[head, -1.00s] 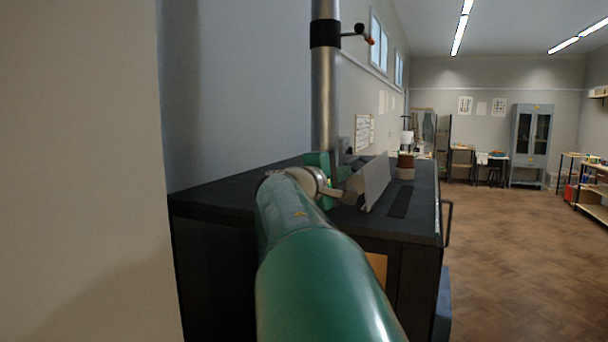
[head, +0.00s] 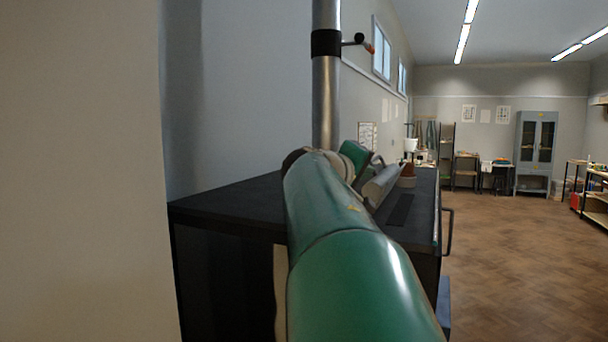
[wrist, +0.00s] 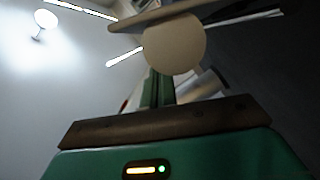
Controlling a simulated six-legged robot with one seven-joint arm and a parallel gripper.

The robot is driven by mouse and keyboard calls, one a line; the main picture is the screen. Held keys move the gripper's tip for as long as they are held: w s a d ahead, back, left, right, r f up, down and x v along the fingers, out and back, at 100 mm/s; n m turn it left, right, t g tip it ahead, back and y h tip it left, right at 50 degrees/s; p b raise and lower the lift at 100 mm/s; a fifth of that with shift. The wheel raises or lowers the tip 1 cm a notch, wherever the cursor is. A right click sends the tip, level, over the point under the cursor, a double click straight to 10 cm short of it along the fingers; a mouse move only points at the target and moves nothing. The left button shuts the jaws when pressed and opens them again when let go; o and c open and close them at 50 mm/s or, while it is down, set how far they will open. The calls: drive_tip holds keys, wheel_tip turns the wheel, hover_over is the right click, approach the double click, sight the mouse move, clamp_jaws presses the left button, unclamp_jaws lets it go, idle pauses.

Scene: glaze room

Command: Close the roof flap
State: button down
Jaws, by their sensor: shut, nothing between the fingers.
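The roof flap (head: 382,186) is a grey plate on the black kiln-like box (head: 230,205). It leans over, still tilted up from the top, beside a dark slot (head: 401,210). In the wrist view a pale round disc (wrist: 175,43) sits under a plate edge; it looks like the knob of the flap. My gripper is partly seen in the wrist view, as a brown bar (wrist: 165,119) on a green body, shut and empty, below the disc. In the head view my arm hides the fingertips, so I cannot tell whether they touch the flap.
A steel flue pipe (head: 326,80) with a black collar and small lever rises behind the box. A brown pot-like piece (head: 407,172) stands beyond the flap. A rail handle (head: 448,230) sticks out on the right side. The wooden floor (head: 510,250) to the right is clear.

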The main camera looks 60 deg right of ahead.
sight(379, 179)
drive_tip(key=s+m, duration=0.2)
drive_tip(key=s+m+t, duration=0.1)
drive_tip(key=shift+d+r+y, duration=0.1)
drive_tip(key=shift+d+y, duration=0.15)
drive_tip(key=shift+y, duration=0.15)
drive_tip(key=s+m, duration=0.1)
drive_tip(key=s+f+m+t, duration=0.1)
drive_tip(key=s+m, duration=0.1)
drive_tip(key=shift+d+y, duration=0.2)
drive_tip(key=shift+y, duration=0.1)
drive_tip(key=shift+s+d+f+m+t, duration=0.15)
drive_tip(key=shift+s+f+m+t, duration=0.35)
drive_tip(key=shift+s+m, duration=0.45)
drive_tip(key=shift+s+d+f+m+t, duration=0.15)
drive_tip(key=shift+s+f+m, duration=0.15)
drive_tip(key=shift+f+m, duration=0.25)
drive_tip(key=shift+s+a+f+m+t, duration=0.15)
drive_tip(key=shift+s+f+m, duration=0.15)
drive_tip(key=shift+m, duration=0.4)
drive_tip(key=shift+d, duration=0.15)
